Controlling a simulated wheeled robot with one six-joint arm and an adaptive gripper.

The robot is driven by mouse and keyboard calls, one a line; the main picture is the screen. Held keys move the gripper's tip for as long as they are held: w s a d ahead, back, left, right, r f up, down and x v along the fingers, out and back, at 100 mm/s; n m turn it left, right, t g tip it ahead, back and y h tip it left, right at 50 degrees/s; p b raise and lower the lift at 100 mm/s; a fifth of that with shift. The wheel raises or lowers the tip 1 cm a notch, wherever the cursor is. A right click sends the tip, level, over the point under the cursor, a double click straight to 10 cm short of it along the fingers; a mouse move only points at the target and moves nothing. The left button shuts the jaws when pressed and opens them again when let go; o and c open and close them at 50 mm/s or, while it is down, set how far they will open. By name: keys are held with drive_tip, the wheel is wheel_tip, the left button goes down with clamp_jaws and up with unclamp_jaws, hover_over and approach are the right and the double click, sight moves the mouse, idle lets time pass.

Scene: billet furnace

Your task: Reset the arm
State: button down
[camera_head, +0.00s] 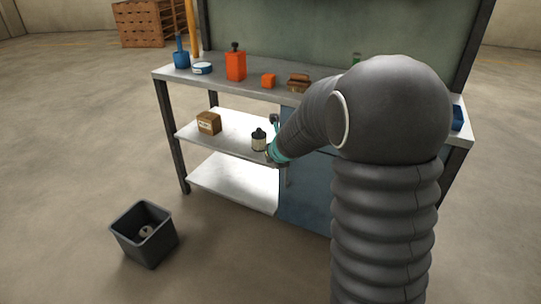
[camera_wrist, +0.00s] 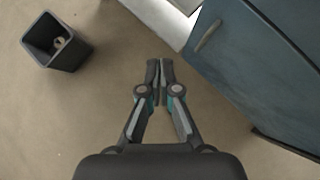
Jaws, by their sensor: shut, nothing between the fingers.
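My gripper (camera_wrist: 159,66) is shut and empty in the wrist view, its two fingers together above the bare floor. In the head view my arm reaches out from the right toward the front of the workbench (camera_head: 310,99). There the gripper end (camera_head: 272,155) shows small and partly hidden by my arm, near the bench's middle shelf. A dark-capped bottle with a pale label (camera_head: 259,141) appears just beside it on that shelf. I cannot tell the gap between them.
A dark bin (camera_head: 145,236) with a small round item inside stands on the floor at left. A blue cabinet (camera_wrist: 262,62) is close at right in the wrist view. A cardboard box (camera_head: 209,122) sits on the middle shelf. An orange canister (camera_head: 236,66) and other items stand on the benchtop.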

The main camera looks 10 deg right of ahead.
drive_tip(key=shift+s+a+r, duration=0.15)
drive_tip(key=shift+s+r, duration=0.1)
drive_tip(key=shift+r, duration=0.05)
drive_tip(key=s+a+f+n+g+y, duration=0.1)
drive_tip(key=s+a+n+g, duration=0.1)
drive_tip(key=s+n, duration=0.6)
drive_tip(key=s+a+f+n+g+y, duration=0.1)
drive_tip(key=s+a+n+g, duration=0.3)
drive_tip(key=n, duration=0.8)
drive_tip(key=s+d+r+n+t+h, duration=0.1)
drive_tip(key=s+r+n, duration=0.3)
drive_tip(key=s, duration=0.4)
drive_tip(key=s+d+r+n+h, duration=0.1)
drive_tip(key=s+d+r+n, duration=0.1)
drive_tip(key=s+n, duration=0.4)
drive_tip(key=s+d+r+n+t, duration=0.1)
drive_tip(key=s+r+n, duration=0.4)
drive_tip(key=s, duration=0.5)
drive_tip(key=shift+s+d+r+t+h, duration=0.3)
drive_tip(key=shift+s+d+h, duration=0.1)
drive_tip(key=shift+d, duration=0.15)
